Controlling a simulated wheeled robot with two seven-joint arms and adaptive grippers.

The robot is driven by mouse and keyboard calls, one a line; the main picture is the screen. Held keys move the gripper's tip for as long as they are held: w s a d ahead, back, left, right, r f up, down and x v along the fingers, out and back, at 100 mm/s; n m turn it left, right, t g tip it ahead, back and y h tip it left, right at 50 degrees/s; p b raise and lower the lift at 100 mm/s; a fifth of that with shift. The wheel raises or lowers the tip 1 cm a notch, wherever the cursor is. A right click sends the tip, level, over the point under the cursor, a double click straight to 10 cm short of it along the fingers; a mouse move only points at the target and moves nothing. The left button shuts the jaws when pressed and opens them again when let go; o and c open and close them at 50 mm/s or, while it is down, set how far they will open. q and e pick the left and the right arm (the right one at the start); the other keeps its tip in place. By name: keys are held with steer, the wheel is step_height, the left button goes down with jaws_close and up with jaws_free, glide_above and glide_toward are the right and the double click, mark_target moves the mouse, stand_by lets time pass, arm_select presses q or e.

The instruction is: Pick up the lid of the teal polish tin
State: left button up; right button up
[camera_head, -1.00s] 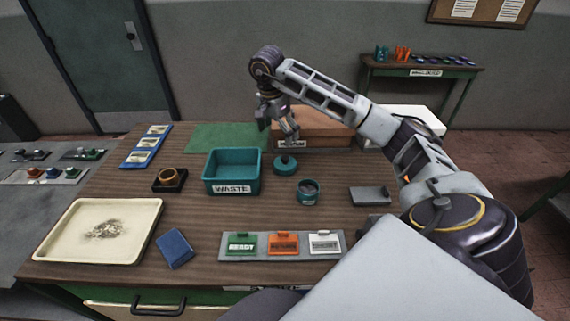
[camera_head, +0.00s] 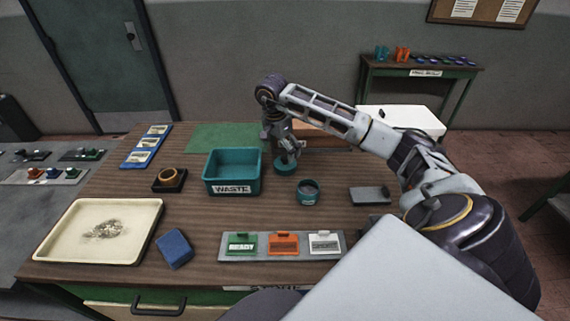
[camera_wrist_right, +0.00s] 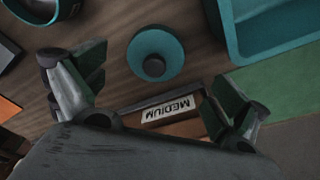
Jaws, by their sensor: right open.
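The teal lid (camera_head: 285,168), a round disc with a dark knob, lies on the bench right of the waste bin. In the right wrist view the lid (camera_wrist_right: 155,40) lies beyond the fingertips, roughly centred between them. The open teal tin (camera_head: 307,197) stands in front and to the right of the lid, with dark contents; part of it (camera_wrist_right: 40,10) shows at the wrist view's top left. My right gripper (camera_head: 287,151) is open and empty, low above and behind the lid; in the wrist view its fingers (camera_wrist_right: 158,84) are spread wide. My left gripper is out of view.
The teal WASTE bin (camera_head: 232,189) stands close left of the lid. A brown box labelled MEDIUM (camera_wrist_right: 185,128) is close behind. A grey rack of READY and other tags (camera_head: 262,255) lies in front; a grey tray (camera_head: 370,196) is at right.

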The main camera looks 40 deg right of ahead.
mark_target(285, 157)
steer(key=shift+s+d+f+p, duration=0.15)
steer(key=shift+d+f, duration=0.15)
steer(key=shift+f, duration=0.5)
steer(key=shift+s+d+f+p, duration=0.15)
steer(key=shift+d+f, duration=0.1)
steer(key=shift+f, duration=0.5)
steer(key=shift+d+f, duration=0.15)
steer(key=shift+f, duration=0.8)
steer(key=c, duration=0.9)
